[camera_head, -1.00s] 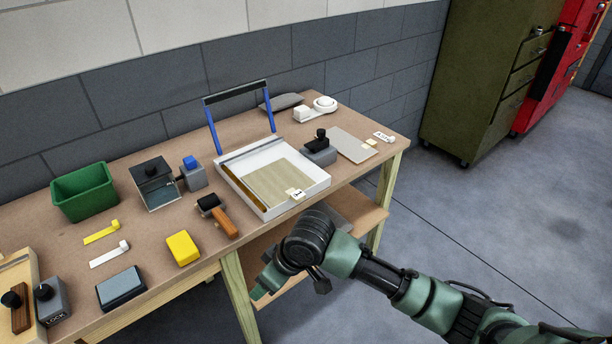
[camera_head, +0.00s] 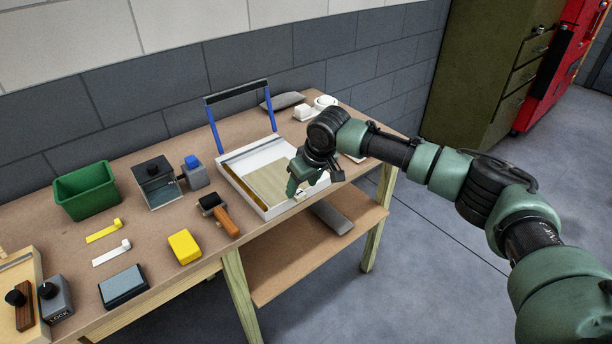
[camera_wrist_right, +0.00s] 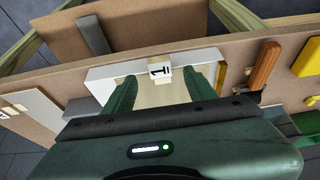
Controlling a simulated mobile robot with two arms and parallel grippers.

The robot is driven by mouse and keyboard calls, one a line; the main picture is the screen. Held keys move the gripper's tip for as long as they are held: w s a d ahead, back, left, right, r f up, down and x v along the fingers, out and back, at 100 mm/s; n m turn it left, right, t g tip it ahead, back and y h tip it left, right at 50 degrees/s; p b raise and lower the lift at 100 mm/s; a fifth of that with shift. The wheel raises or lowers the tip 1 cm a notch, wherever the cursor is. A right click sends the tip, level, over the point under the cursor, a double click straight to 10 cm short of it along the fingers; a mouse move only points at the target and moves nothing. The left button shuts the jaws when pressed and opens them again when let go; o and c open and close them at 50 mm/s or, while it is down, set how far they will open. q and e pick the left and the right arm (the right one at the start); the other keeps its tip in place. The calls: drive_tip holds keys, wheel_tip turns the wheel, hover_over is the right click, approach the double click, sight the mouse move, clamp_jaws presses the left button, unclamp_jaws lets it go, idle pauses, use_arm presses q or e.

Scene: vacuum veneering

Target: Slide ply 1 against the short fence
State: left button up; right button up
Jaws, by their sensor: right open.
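Ply 1 (camera_head: 263,177) is a thin beige sheet lying in the white tray (camera_head: 229,177). Its front edge carries a tag marked 1 (camera_wrist_right: 159,71), clear in the right wrist view. A grey bar (camera_head: 250,147) runs along the tray's back and a gold-brown strip (camera_head: 236,187) along its left side; I cannot tell which is the short fence. My right gripper (camera_wrist_right: 168,88) is open over the tray's front right part, its fingers either side of the tag, with nothing held. Contact with the ply is not clear. My left gripper is not in view.
A blue-legged frame (camera_head: 239,96) stands up behind the tray. A wooden-handled tool (camera_head: 226,221) and a yellow block (camera_head: 185,246) lie left of it. A green bin (camera_head: 87,192) stands farther left. My right arm hides objects on the table's right part.

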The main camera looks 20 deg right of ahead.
sight(297, 196)
drive_tip(key=shift+x, duration=1.65)
clamp_jaws()
drive_tip(key=shift+s+p, duration=0.1)
drive_tip(key=shift+p, duration=0.55)
drive_tip(key=shift+a, duration=0.1)
drive_tip(key=shift+s+a+p, duration=0.1)
drive_tip(key=shift+a+p, duration=0.25)
drive_tip(key=shift+p, duration=0.2)
